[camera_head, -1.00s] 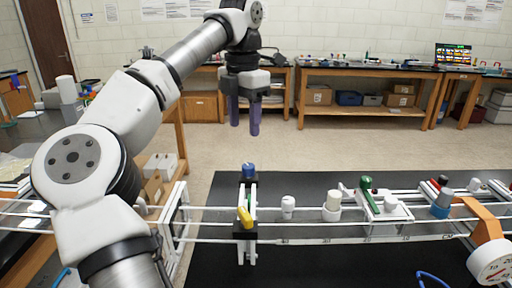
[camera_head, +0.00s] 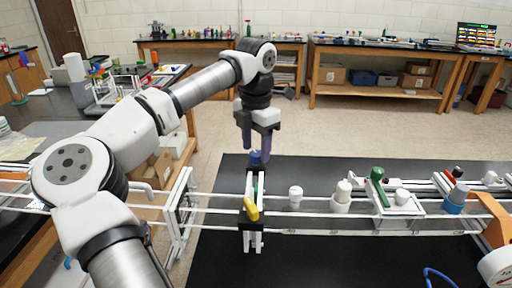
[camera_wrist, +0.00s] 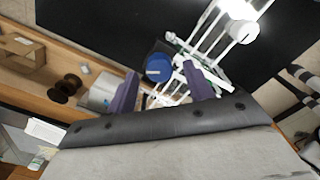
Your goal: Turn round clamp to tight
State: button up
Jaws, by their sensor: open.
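A round blue knob (camera_head: 256,160) sits at the top of a narrow clamp stand on the white extrusion frame. A yellow lever (camera_head: 251,209) and a strip of green show on the same stand below it. My gripper (camera_head: 255,150) is open and points down, right over the blue knob. In the wrist view the blue knob (camera_wrist: 159,67) lies between and just beyond the two purple fingertips (camera_wrist: 161,84), with no clear contact. In the head view the fingers partly hide the knob.
Along the white rails (camera_head: 310,214) to the right stand white knobs (camera_head: 296,196), a green-handled clamp (camera_head: 378,187) and a blue-based part (camera_head: 455,198). An orange gauge piece (camera_head: 495,225) is at the right edge. The black mat in front is mostly clear.

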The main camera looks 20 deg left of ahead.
jog(key=shift+f, duration=0.95)
jog(key=c, duration=1)
jog(key=m, duration=0.5)
jog(key=shift+m+p, duration=0.3)
jog(key=shift+m, duration=0.1)
jog(key=m, duration=0.5)
jog(key=shift+w+m, duration=0.1)
jog(key=shift+m, duration=0.6)
